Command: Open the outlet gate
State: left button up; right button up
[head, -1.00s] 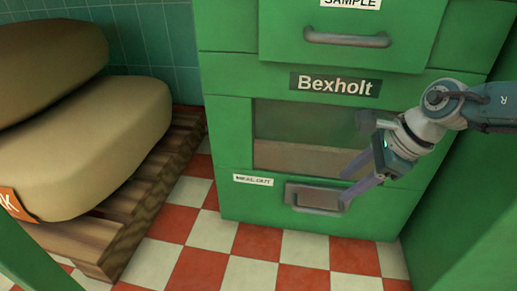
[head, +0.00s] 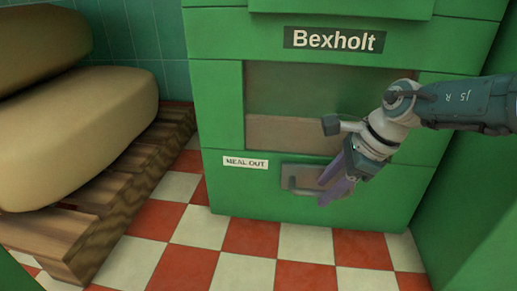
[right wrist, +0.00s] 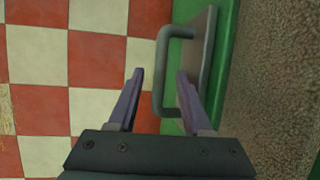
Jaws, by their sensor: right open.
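The outlet gate (head: 296,171) is a small grey metal plate with a bar handle, low on the green machine's front, beside a "MEAL OUT" label (head: 245,162). It appears closed. My right gripper (head: 326,190) is open in front of the gate's right part and hides some of it. In the right wrist view, the grey handle (right wrist: 160,75) lies between the two spread purple fingers of that gripper (right wrist: 160,72). The gate plate (right wrist: 205,45) is behind the right finger. I cannot tell whether a finger touches the handle. My left gripper is not in view.
The green machine (head: 215,110) has a "Bexholt" sign (head: 335,40) and a recessed window (head: 290,95) above the gate. Full sacks (head: 80,130) lie on a wooden pallet (head: 125,190) at the left. The checkered floor (head: 250,240) before the machine is clear.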

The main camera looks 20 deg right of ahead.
jog(key=shift+c, duration=0.2)
grip_shut()
dwell(1.3)
